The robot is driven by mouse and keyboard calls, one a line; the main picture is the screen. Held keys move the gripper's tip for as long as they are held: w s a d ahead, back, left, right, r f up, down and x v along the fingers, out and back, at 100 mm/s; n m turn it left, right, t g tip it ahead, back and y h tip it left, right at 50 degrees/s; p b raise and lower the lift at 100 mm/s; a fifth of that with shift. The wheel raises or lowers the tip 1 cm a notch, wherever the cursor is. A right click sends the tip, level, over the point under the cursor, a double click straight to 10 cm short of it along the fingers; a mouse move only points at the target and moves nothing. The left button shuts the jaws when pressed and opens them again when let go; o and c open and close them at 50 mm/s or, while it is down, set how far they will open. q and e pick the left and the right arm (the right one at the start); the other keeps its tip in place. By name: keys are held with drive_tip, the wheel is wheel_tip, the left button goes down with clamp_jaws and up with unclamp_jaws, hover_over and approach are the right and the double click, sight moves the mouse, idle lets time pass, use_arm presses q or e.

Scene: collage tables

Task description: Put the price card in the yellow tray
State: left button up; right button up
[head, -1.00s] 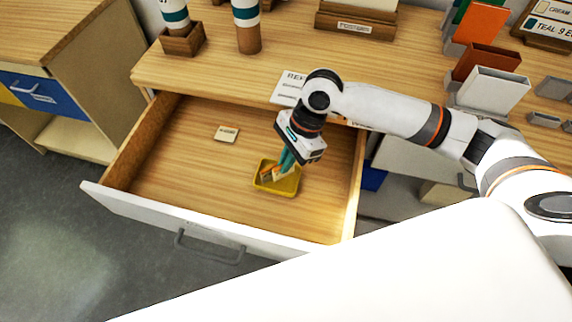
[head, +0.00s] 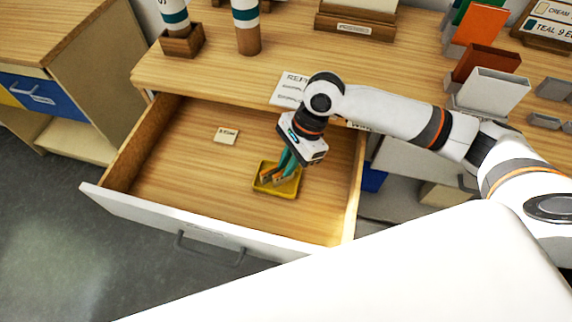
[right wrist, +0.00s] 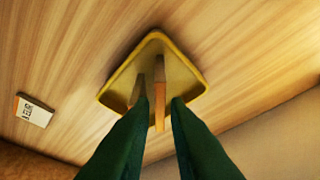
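The yellow tray (head: 292,193) lies in the open drawer, toward its right side; it also shows in the right wrist view (right wrist: 190,85). My right gripper (head: 278,172) points down into the tray, with its green fingers apart (right wrist: 160,103). Two narrow orange-brown pieces (right wrist: 160,70) stand or lean in the tray, one between the fingertips and one partly behind the left finger. I cannot tell whether either is a card seen edge-on. A small cream card (head: 226,136) with dark print lies left of the tray, also visible in the right wrist view (right wrist: 33,110). My left gripper is not in view.
The drawer's front (head: 205,228) and side walls surround the tray. The tabletop (head: 285,45) above holds cups, a printed sheet (head: 288,90) and colored holders (head: 487,62). The drawer floor left of the tray is mostly bare. Another cabinet stands at far left.

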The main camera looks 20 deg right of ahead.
drive_tip(key=v, duration=1)
drive_tip(key=shift+r+p, duration=0.3)
drive_tip(key=shift+p, duration=0.15)
drive_tip(key=shift+d, duration=0.15)
